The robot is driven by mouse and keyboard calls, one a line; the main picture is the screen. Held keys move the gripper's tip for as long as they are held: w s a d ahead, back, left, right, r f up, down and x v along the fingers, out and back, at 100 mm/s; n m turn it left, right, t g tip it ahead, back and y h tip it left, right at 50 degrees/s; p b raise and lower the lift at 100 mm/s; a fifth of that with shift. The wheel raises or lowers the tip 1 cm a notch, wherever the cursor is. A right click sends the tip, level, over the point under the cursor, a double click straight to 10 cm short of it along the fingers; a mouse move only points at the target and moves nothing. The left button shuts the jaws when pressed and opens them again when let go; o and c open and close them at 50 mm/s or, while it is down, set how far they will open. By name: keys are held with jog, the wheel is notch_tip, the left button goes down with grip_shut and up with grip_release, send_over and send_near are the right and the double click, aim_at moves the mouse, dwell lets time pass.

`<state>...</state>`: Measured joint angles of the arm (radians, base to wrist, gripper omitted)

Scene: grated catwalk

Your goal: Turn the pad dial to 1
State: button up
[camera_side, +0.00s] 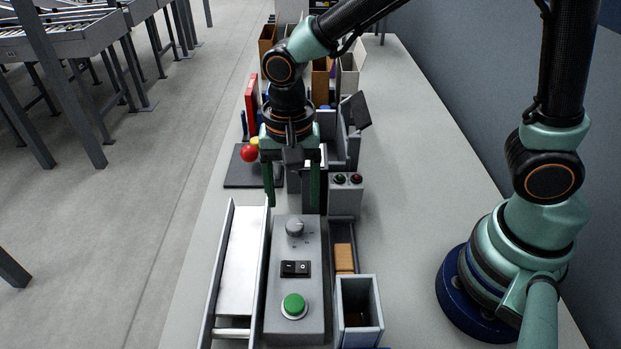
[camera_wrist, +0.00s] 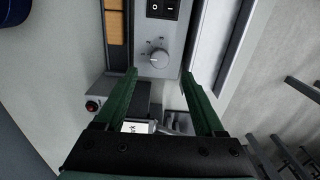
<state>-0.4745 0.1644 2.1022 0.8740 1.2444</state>
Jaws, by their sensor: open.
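The dial (camera_side: 294,227) is a small round grey knob at the far end of a grey control panel (camera_side: 283,250). It also shows in the wrist view (camera_wrist: 159,58), just beyond the fingertips and near the midline between them. Small marks surround part of the dial; they are too small to read, and I cannot tell its setting. My gripper (camera_side: 292,203) is open and empty, fingers pointing down, above the panel's dial end. Its two green fingers (camera_wrist: 159,74) are spread wide in the wrist view, with nothing between them. I see no contact with the dial.
The panel also carries a black rocker switch (camera_side: 295,269) and a green button (camera_side: 294,306). A metal chute (camera_side: 243,255) runs along its left. A tan block (camera_side: 344,258) and a grey bin (camera_side: 359,302) stand right. A two-button box (camera_side: 346,193) stands behind.

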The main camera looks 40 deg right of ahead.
notch_tip(320, 180, up, 6)
jog(key=shift+f, duration=0.1)
dwell(0.4)
jog(key=s+d+r+n+t, duration=0.1)
jog(key=d+r+n+t, duration=0.1)
jog(key=d, duration=0.6)
jog(key=s+d+r+n+t, duration=0.2)
jog(key=d+r+n+t, duration=0.1)
jog(key=d+n, duration=0.3)
jog(key=shift+d+r+n+t, duration=0.3)
jog(key=shift+d+r+n, duration=0.1)
jog(key=shift+d+r, duration=0.6)
